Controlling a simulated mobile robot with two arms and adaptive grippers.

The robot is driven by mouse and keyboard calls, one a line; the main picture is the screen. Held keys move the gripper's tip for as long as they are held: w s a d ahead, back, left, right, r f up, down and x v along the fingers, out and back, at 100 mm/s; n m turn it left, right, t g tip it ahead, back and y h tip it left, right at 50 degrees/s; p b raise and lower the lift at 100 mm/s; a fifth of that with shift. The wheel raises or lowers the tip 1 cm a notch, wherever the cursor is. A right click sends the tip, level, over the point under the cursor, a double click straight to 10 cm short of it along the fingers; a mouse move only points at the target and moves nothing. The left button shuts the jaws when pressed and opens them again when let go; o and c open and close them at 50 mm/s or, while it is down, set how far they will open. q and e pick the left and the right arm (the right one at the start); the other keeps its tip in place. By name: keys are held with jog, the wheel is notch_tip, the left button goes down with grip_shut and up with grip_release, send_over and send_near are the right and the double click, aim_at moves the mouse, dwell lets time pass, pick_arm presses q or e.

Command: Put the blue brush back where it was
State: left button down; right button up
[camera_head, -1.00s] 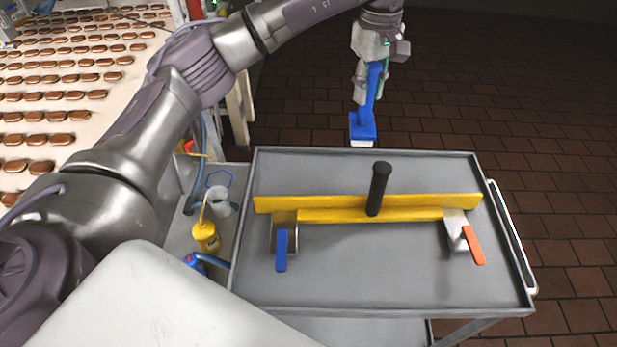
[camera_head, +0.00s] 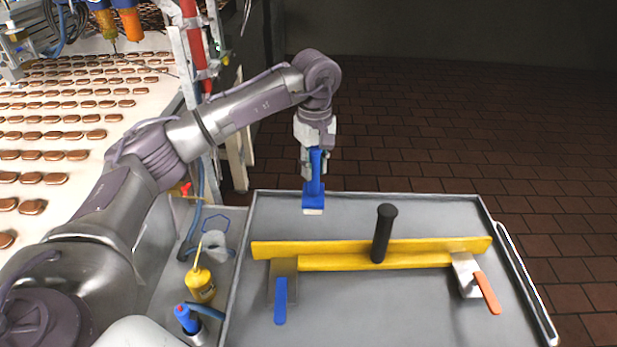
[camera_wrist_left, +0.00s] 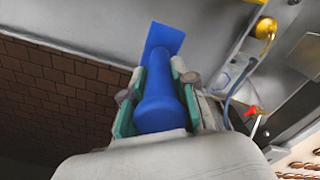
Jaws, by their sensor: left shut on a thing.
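The blue brush (camera_head: 314,191) hangs upright in my left gripper (camera_head: 314,165), with its pale bristles pointing down. The brush is over the far left part of the grey cart top, near its back edge; I cannot tell its exact height above it. In the left wrist view, the fingers (camera_wrist_left: 157,95) are shut on the blue handle (camera_wrist_left: 157,108), and the flat blue brush head (camera_wrist_left: 163,40) is beyond them. My right gripper is not in view.
The cart top (camera_head: 350,310) holds a yellow bar tool (camera_head: 340,262) with a black handle (camera_head: 384,233), a blue-handled scraper (camera_head: 280,300) and an orange-handled scraper (camera_head: 487,292). A yellow bottle (camera_head: 201,285) stands left of it. A conveyor of biscuits (camera_head: 60,134) is farther left.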

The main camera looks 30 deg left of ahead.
pick_arm(q)
jog(key=shift+a+f, duration=0.35)
jog(key=shift+a, duration=0.25)
notch_tip(320, 180, down, 4)
jog(key=shift+r+p, duration=0.1)
jog(key=shift+p, duration=0.55)
jog(key=shift+f, duration=0.3)
jog(key=c, duration=0.9)
grip_release()
jog(key=shift+r, duration=0.1)
